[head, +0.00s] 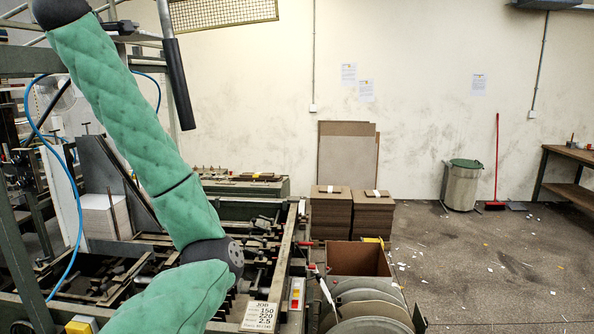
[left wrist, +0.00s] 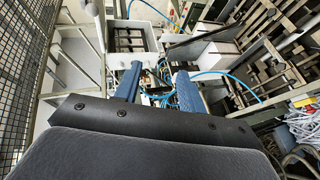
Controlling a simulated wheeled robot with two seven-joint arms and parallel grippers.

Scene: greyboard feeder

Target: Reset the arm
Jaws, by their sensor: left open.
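My left arm (head: 135,120), in green quilted padding, crosses the left side of the head view. It runs down from the upper left to a dark joint above the feeder machine (head: 268,210), then bends back toward the bottom edge. Its gripper is out of the head view. In the left wrist view my left gripper (left wrist: 159,70) shows two blue fingers set apart, with nothing between them. It points at machine frames, with blue hoses behind the fingers. My right gripper is in neither view.
Stacks of greyboard (head: 373,215) stand on the floor behind the machine. An open brown box (head: 358,258) stands at its right. A bin (head: 462,185), a red broom (head: 496,160) and a bench (head: 570,152) are along the wall. A mesh guard (left wrist: 35,60) is at the left.

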